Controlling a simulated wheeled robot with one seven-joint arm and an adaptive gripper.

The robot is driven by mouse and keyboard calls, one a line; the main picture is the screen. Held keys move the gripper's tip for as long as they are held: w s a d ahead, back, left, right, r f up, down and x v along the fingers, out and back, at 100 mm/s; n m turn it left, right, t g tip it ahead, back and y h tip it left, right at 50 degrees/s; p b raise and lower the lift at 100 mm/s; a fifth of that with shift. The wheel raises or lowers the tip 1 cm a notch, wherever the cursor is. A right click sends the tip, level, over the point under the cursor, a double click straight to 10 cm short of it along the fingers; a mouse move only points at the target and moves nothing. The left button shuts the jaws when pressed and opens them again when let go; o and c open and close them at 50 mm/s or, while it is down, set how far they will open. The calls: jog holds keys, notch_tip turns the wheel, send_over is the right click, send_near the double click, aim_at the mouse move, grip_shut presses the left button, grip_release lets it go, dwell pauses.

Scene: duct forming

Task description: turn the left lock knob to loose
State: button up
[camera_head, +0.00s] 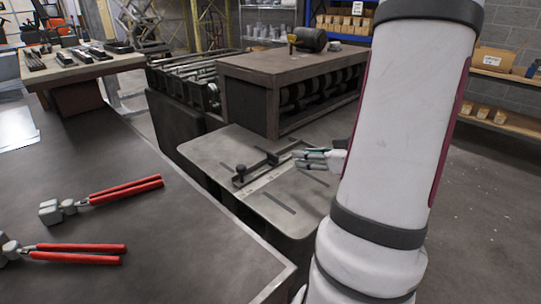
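A small worktable (222,153) stands in the middle of the view with a dark fence bar (262,163) lying slantwise across it. A small dark upright part (240,169) at the bar's left end looks like the left lock knob; its turn position is too small to read. My gripper (301,158) is over the right part of this table, fingers pointing left toward the bar, to the right of and apart from the left knob. Its wrist is partly hidden behind my arm. I cannot tell the gap between its fingers.
A large dark bench (120,220) fills the left foreground, with two red-handled tools (125,190) (80,251) on it. A heavy rack-like bench (290,75) stands behind the small table. Free floor (480,220) lies to the right.

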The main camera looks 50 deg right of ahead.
aim_at(274, 154)
jog(key=b+x, duration=0.3)
jog(key=x, duration=0.9)
jog(key=shift+f, duration=0.1)
grip_shut()
